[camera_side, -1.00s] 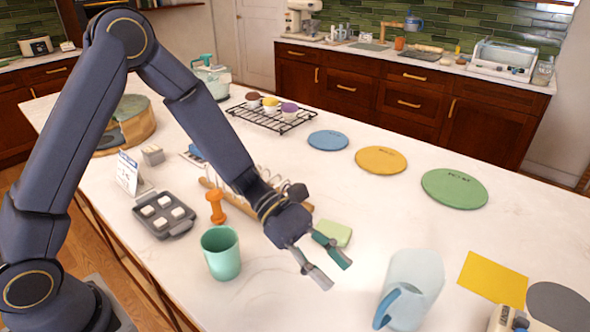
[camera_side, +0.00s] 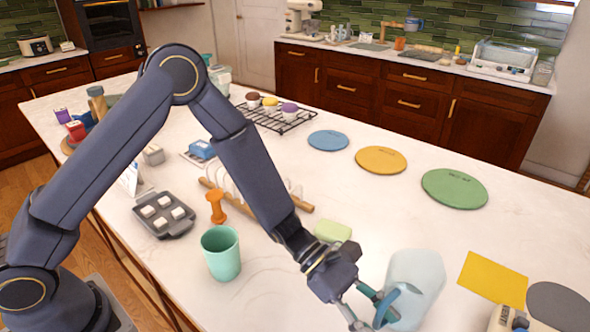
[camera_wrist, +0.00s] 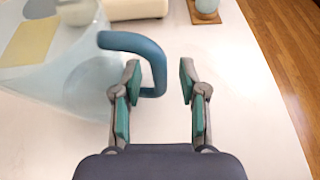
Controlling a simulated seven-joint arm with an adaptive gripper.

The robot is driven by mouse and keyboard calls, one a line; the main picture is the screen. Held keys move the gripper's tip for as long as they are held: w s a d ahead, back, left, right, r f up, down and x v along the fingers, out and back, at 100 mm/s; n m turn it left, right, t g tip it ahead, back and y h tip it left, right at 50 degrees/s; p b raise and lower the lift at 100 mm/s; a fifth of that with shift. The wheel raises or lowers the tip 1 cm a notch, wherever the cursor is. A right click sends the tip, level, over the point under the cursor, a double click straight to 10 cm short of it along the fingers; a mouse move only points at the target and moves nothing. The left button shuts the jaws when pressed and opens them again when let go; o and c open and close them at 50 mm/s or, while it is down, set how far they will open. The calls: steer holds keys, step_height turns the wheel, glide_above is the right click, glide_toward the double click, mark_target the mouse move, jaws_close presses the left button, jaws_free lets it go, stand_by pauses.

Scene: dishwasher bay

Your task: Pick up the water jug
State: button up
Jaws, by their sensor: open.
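The water jug (camera_side: 417,278) is a translucent pale-blue pitcher with a darker blue handle, standing on the white counter at the lower right of the side view. In the wrist view its clear body (camera_wrist: 65,80) fills the left and its blue handle (camera_wrist: 152,55) reaches in from the left. My gripper (camera_side: 366,310) is at the handle in the side view. In the wrist view my gripper (camera_wrist: 160,90) is open, with the handle's outer bar near the left finger and partly between the fingers. I cannot tell whether they touch.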

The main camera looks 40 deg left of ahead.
steer(key=shift+c, duration=0.4)
jaws_close()
